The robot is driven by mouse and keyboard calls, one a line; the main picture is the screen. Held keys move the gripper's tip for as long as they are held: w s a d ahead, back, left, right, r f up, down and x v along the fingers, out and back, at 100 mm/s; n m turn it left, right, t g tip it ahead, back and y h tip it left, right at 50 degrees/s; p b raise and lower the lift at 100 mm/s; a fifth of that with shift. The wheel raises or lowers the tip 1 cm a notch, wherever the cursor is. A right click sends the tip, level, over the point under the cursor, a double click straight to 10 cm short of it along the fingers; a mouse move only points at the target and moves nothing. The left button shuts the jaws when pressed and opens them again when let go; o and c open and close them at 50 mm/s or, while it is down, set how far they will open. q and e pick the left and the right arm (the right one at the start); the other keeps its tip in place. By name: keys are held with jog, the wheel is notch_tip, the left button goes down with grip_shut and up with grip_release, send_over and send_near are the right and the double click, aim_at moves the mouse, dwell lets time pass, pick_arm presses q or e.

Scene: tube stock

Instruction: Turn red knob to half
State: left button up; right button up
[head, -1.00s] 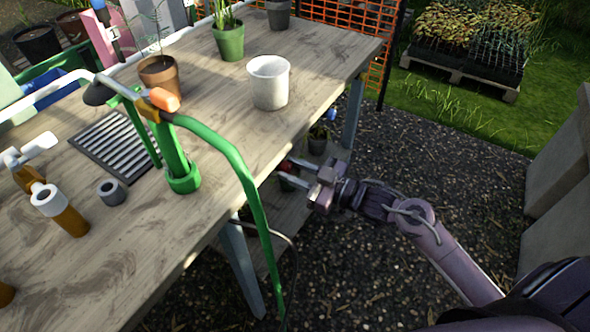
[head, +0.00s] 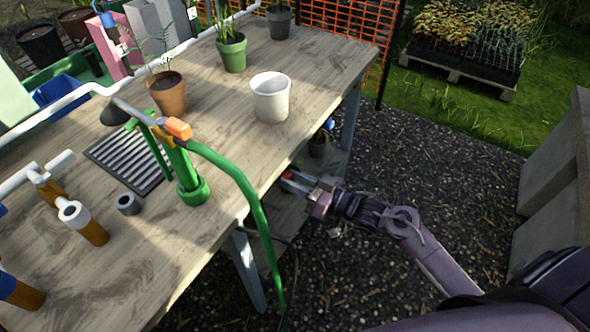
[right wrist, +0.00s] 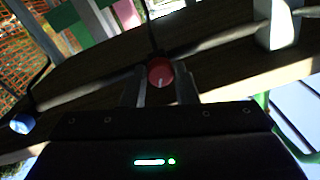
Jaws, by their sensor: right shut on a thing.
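The red knob (right wrist: 160,72) is round, with a pale mark on its face, and sits on a pipe (right wrist: 205,45) in the right wrist view. My right gripper (right wrist: 160,88) has a finger on each side of the knob and is shut on it. In the head view my right gripper (head: 297,181) is at the table's right edge, and only a little red shows between its fingers. A blue knob (right wrist: 22,124) sits to the left on the same pipe run in the right wrist view. My left gripper is not in view.
The wooden table (head: 320,75) holds a white pot (head: 270,97), a green sprayer-like fitting with a hose (head: 240,180), plant pots and a black grate (head: 125,160). Gravel lies open at right.

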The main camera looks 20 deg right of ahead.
jog(key=m+p, duration=0.6)
jog(key=shift+r+m, duration=0.25)
jog(key=shift+m, duration=0.15)
jog(key=m+p, duration=0.2)
jog(key=m, duration=0.1)
jog(key=shift+m+t+p, duration=0.3)
jog(key=shift+p, duration=0.05)
jog(key=shift+f+m+h+p, duration=0.15)
jog(key=shift+m+p, duration=0.3)
jog(key=shift+m, duration=0.3)
jog(key=shift+f+m+h+p, duration=0.15)
jog(key=shift+m+p, duration=0.25)
jog(key=shift+m, duration=0.35)
jog(key=shift+r, duration=0.1)
jog(key=o, duration=1)
jog(key=v, duration=0.7)
jog(key=shift+s+d+b, duration=0.3)
jog(key=shift+b, duration=0.05)
